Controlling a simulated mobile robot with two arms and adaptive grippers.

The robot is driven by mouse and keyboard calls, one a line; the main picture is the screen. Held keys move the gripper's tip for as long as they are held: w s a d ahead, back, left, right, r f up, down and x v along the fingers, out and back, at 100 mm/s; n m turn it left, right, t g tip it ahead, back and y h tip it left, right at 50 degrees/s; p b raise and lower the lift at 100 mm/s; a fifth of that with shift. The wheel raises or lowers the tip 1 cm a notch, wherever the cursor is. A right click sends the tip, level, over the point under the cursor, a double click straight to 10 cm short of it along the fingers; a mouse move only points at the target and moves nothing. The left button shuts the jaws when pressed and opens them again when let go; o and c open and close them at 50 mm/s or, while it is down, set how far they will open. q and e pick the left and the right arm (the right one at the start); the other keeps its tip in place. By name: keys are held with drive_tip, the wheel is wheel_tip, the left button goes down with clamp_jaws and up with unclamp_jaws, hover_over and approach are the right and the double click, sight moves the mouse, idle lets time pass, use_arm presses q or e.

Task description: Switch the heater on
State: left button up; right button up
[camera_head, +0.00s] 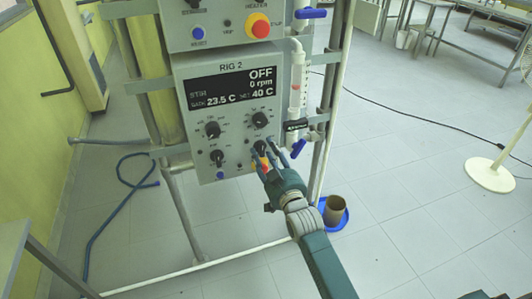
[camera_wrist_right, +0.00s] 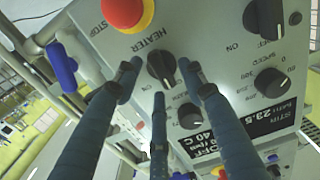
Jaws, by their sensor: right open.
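The RIG 2 control box (camera_head: 240,172) is a grey panel on a metal frame. Its display (camera_head: 230,88) reads OFF, 0 rpm, 23.5 C and set 40 C. The heater knob (camera_wrist_right: 161,68) is black and round with a pointer bar, beside the HEATER label in the wrist view. My right gripper (camera_head: 268,156) is at the panel's lower right. In the wrist view its open fingers (camera_wrist_right: 158,80) spread around the heater knob; I cannot tell whether they touch it. In the head view the fingers partly cover this corner. My left gripper is not in view.
A red stop button (camera_wrist_right: 122,12) lies close to the heater knob. Other black knobs (camera_head: 213,129) are on the panel. A blue-handled valve (camera_head: 298,148) and a glass tube (camera_head: 297,75) stand just right of it.

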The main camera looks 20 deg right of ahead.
clamp_jaws()
drive_tip(key=shift+m, duration=0.4)
drive_tip(key=shift+d+f+m+p, duration=0.15)
drive_tip(key=shift+m+p, duration=0.3)
drive_tip(key=shift+m, duration=1.4)
drive_tip(key=shift+a+f+m+p, duration=0.1)
drive_tip(key=shift+m+p, duration=0.3)
drive_tip(key=shift+m, duration=1.5)
drive_tip(key=shift+d+f+m+p, duration=0.15)
drive_tip(key=shift+m+p, duration=0.3)
drive_tip(key=shift+m, duration=1.4)
drive_tip(key=shift+a, duration=0.1)
unclamp_jaws()
